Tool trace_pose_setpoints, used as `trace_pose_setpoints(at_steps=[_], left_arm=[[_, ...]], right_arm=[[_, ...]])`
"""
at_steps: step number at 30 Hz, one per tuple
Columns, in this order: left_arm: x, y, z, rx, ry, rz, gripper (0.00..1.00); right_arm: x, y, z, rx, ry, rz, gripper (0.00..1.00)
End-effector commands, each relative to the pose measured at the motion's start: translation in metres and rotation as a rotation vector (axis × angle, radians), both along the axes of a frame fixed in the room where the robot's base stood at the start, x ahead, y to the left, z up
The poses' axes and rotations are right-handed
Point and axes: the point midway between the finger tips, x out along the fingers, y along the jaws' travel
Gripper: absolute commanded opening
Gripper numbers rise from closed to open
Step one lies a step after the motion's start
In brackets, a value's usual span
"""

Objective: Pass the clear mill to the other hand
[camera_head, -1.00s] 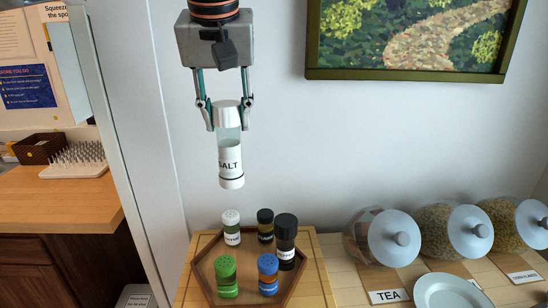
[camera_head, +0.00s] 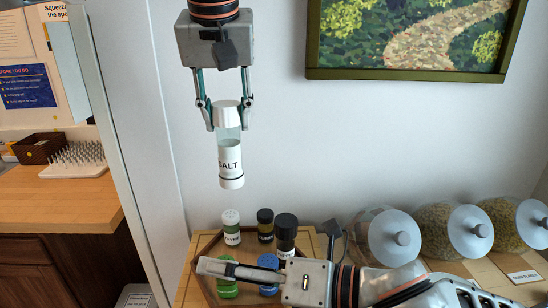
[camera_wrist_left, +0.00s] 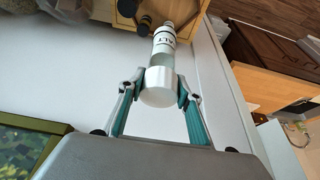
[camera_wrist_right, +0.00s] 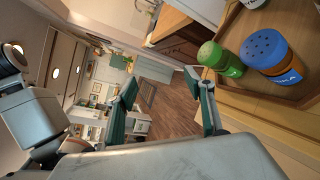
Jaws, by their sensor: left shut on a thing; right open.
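The clear mill (camera_head: 230,150), labelled SALT, has a white top and base and hangs upright in the air. My left gripper (camera_head: 226,112) is shut on its upper part, well above the hexagonal wooden tray. The mill also shows in the left wrist view (camera_wrist_left: 160,80) between the left fingers (camera_wrist_left: 157,90). My right gripper (camera_head: 215,268) reaches in from the right, low in front of the tray, below the mill and apart from it. In the right wrist view its fingers (camera_wrist_right: 168,105) are spread, with nothing between them.
The tray holds a white-capped shaker (camera_head: 231,226), a small dark jar (camera_head: 265,224), a black mill (camera_head: 286,233), a green shaker (camera_wrist_right: 218,58) and a blue-capped shaker (camera_wrist_right: 265,58). Glass jars (camera_head: 388,236) lie at right. A wall (camera_head: 360,140) stands behind; air around the mill is free.

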Motion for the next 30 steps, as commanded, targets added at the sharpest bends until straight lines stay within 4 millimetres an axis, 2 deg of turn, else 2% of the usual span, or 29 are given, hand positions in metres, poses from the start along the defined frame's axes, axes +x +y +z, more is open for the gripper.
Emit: trace_pose_setpoints(at_steps=[1, 6, 12, 15, 19, 23, 30], left_arm=[[0.0, 0.0, 0.001, -0.001, -0.001, 0.0, 0.0], [0.0, 0.0, 0.001, -0.001, -0.001, 0.0, 0.0], [0.0, 0.0, 0.001, -0.001, -0.001, 0.0, 0.0], [0.0, 0.0, 0.001, -0.001, -0.001, 0.0, 0.0], [0.0, 0.0, 0.001, -0.001, -0.001, 0.0, 0.0], [0.0, 0.0, 0.0, -0.001, -0.001, 0.0, 0.0], [0.0, 0.0, 0.0, 0.0, -0.001, 0.0, 0.0]], right_arm=[[0.013, -0.005, 0.018, -0.05, -0.08, -0.013, 0.53], [0.048, -0.029, 0.071, -0.25, -0.33, -0.059, 0.53], [0.068, -0.057, 0.128, -0.451, -0.565, -0.098, 0.53], [0.072, -0.067, 0.146, -0.517, -0.638, -0.11, 0.53], [0.074, -0.073, 0.159, -0.565, -0.688, -0.118, 0.53], [0.079, -0.071, 0.159, -0.577, -0.699, -0.119, 0.53], [0.103, -0.046, 0.148, -0.574, -0.694, -0.118, 0.53]])
